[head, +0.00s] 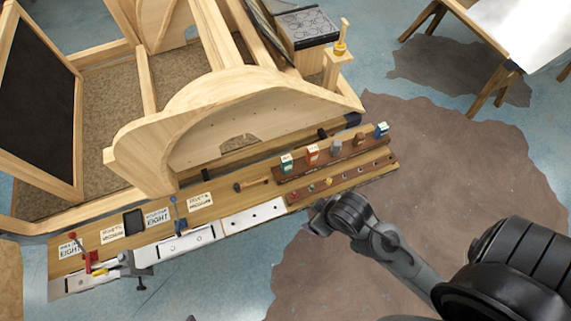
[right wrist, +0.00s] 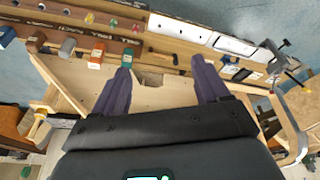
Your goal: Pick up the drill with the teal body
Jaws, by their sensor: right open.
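A small upright piece with a teal body and a pale label (head: 286,163) stands at the left end of a row on the dark wooden rack (head: 345,152). It is the only clearly teal-bodied tool; its drill shape is too small to make out. My right gripper (head: 318,214) is in front of the bench, on the near side of the rack. Its fingers (right wrist: 162,68) are spread with nothing between them. My left gripper is not seen.
An orange piece (head: 312,154) stands beside the teal one, then grey, brown and blue pieces. A curved wooden frame (head: 225,115) rises behind the bench. A clamp (head: 130,266) and several paper labels are at the bench's left. Brown floor lies open at right.

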